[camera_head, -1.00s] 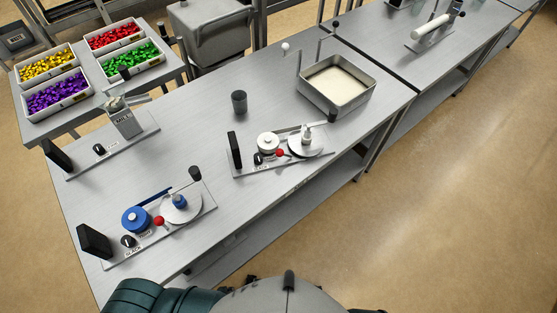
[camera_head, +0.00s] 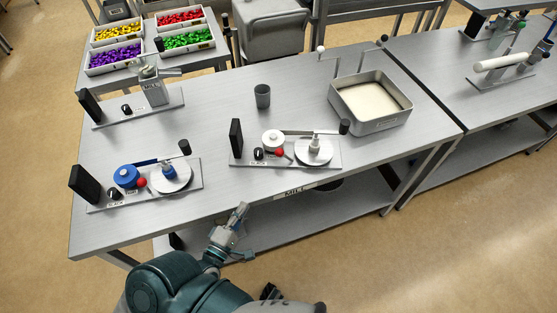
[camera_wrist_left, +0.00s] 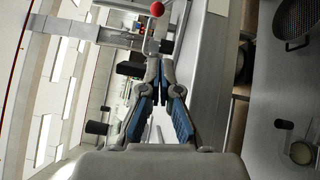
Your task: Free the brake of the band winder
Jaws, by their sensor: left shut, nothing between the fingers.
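Two winders stand on the steel bench. The left winder (camera_head: 186,193) has a blue spool (camera_head: 126,176), a round plate, a dark crank knob and a red ball knob (camera_head: 142,182). The right winder (camera_head: 322,160) has a white spool (camera_head: 272,139), a pale plate and a red ball knob (camera_head: 279,153). I cannot tell which one the task means. My left gripper (camera_head: 242,208) is shut and empty, in front of the bench's front edge, apart from both winders. In the left wrist view its blue-padded fingers (camera_wrist_left: 158,97) show, with a red ball (camera_wrist_left: 157,9) beyond them. My right gripper is not in view.
A dark cup (camera_head: 262,96) and a steel pan of pale material (camera_head: 372,119) stand behind. A grey box device (camera_head: 152,91) is on a plate at the back left. Trays of coloured pieces (camera_head: 188,41) stand on a side table. The bench between the winders is clear.

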